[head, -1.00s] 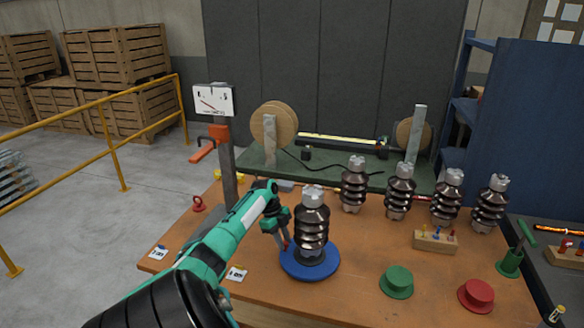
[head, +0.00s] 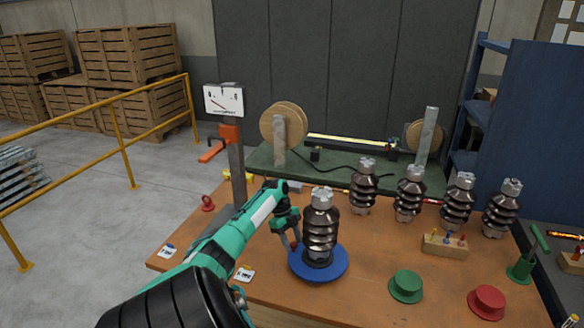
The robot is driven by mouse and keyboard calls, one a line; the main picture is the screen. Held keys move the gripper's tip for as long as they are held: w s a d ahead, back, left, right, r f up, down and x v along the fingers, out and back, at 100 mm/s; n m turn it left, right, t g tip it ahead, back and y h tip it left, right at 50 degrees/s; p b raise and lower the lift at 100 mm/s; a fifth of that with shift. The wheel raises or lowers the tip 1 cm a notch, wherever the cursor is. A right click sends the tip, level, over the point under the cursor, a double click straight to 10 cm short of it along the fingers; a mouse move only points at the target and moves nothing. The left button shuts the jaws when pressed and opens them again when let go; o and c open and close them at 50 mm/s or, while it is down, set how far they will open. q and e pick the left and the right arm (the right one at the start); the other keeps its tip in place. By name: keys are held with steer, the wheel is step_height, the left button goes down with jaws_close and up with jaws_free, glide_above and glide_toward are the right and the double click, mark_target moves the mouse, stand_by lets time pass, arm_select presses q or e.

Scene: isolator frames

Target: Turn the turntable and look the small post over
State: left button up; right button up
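The blue turntable (head: 335,271) is a round disc near the front middle of the wooden table. The small post (head: 320,226), a dark brown ribbed insulator with a grey metal cap, stands upright on it. My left gripper (head: 293,243) points down at the left side of the post, just above the turntable's left rim. Whether its fingers touch the post or the rim I cannot tell, and their gap is too small to judge. My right gripper is not in view.
Several similar ribbed posts (head: 409,196) stand in a row behind. A wooden block with colored pegs (head: 445,246), a green knob (head: 406,286) and a red knob (head: 487,302) are to the right. A gauge stand (head: 236,172) rises at the left. Bare tabletop lies right of the turntable.

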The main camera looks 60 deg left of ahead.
arm_select(q)
steer(key=shift+s+a+r, duration=0.1)
steer(key=shift+a+r, duration=0.1)
steer(key=shift+r, duration=0.1)
steer(key=b+v, duration=0.4)
steer(key=v, duration=0.9)
steer(key=shift+r, duration=0.1)
